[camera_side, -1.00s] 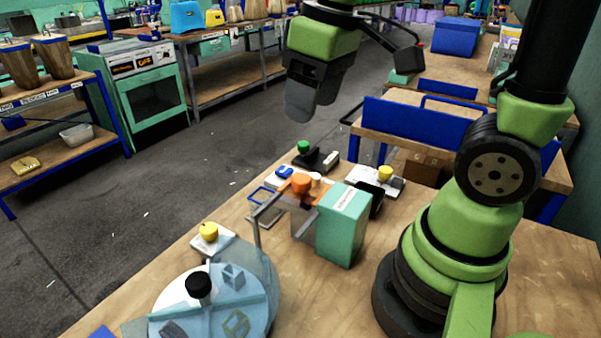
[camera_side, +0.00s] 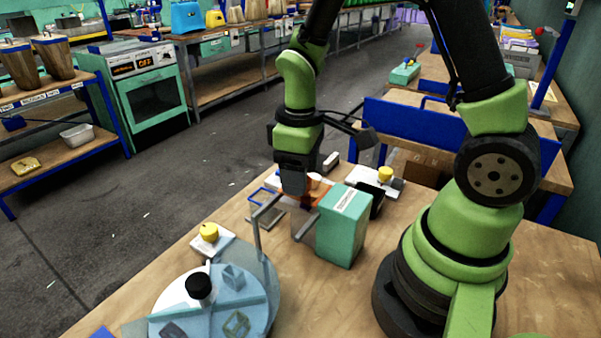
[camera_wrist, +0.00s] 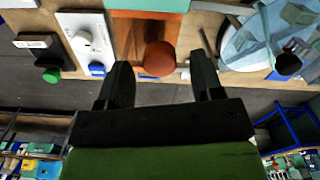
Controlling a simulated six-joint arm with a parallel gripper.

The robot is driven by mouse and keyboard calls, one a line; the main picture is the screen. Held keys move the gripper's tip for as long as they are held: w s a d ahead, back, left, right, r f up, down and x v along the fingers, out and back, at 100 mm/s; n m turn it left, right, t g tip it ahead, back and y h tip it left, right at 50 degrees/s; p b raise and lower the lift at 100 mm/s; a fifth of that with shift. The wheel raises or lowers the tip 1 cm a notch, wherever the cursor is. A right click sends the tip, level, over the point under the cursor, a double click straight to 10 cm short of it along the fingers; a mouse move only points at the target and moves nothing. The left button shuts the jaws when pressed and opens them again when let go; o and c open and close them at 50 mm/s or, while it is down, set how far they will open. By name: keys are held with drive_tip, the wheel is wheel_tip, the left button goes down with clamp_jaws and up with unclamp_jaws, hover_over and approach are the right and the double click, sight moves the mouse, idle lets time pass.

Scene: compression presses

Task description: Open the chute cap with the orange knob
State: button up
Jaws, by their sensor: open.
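The orange knob (camera_wrist: 159,59) is round and shows in the wrist view at the near end of an orange-brown panel (camera_wrist: 138,32), which looks like the chute cap. My gripper (camera_wrist: 160,66) is open, one finger on each side of the knob in that picture, with visible gaps. I cannot tell whether the fingers are down at the knob's height. In the side view my gripper (camera_side: 293,182) points down over the orange part (camera_side: 318,191) beside a teal box (camera_side: 342,226). The gripper hides the knob there.
A grey rail frame (camera_side: 258,222) stands close to my gripper. A clear round cover with a black knob (camera_side: 199,285) is at the front left.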

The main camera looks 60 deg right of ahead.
drive_tip(key=shift+f, duration=0.4)
clamp_jaws()
drive_tip(key=a, duration=0.6)
drive_tip(key=shift+a, duration=0.15)
unclamp_jaws()
